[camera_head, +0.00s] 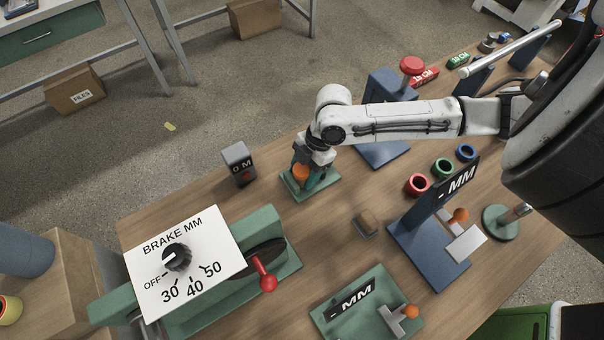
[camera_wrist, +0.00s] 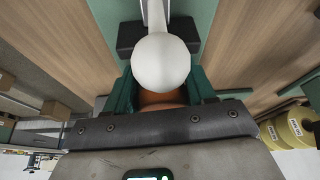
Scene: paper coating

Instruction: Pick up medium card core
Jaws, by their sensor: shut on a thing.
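My gripper (camera_head: 308,176) is low over a green base plate (camera_head: 326,190) on the table. It is shut on an orange knob (camera_head: 300,172). In the wrist view the orange part (camera_wrist: 160,98) shows between the fingers, partly hidden by a pale round ball (camera_wrist: 165,62). Red (camera_head: 417,185), green (camera_head: 443,168) and blue (camera_head: 466,152) hollow cylinders stand in a row on the table to the right, apart from the gripper. Nothing in view is marked as the medium card core; I cannot tell which it is.
A brake dial panel (camera_head: 205,225) with a red-knobbed lever (camera_head: 265,275) stands at front left. A blue stand (camera_head: 440,240) and a green gauge plate (camera_head: 350,325) lie at front right. A small brown block (camera_head: 368,222) sits mid-table. Labelled red (camera_head: 424,77) and green (camera_head: 457,60) rolls lie behind.

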